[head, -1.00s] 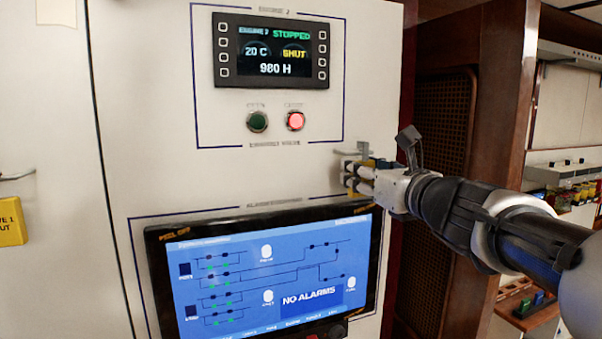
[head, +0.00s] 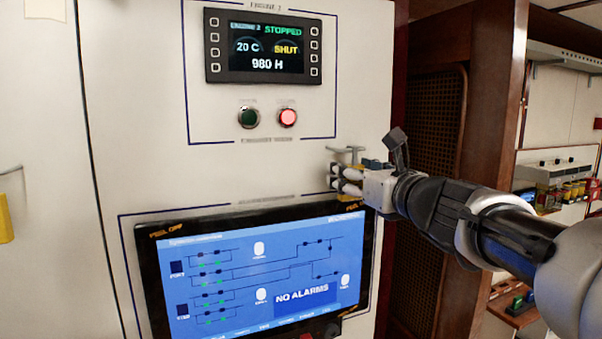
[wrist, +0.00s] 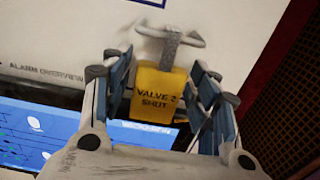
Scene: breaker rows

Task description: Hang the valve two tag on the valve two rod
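The valve two tag, a yellow block reading "VALVE 2 SHUT" (wrist: 156,95), is upright in the middle of the wrist view. Its grey strap (wrist: 171,48) reaches up to the valve two rod (wrist: 183,38), a grey rod with a crossbar on the white panel. The strap appears looped over the rod. The rod also shows in the head view (head: 346,150), with a little yellow of the tag below it. My gripper (wrist: 162,100) is open, one finger on each side of the tag, with narrow gaps. The tag's back is hidden.
A large alarm screen (head: 255,270) lies below and left of my gripper. A small engine display (head: 268,48) and green (head: 248,118) and red (head: 287,117) buttons are above. Another yellow tag (head: 4,220) is cut off at the left edge. A wooden grille stands right.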

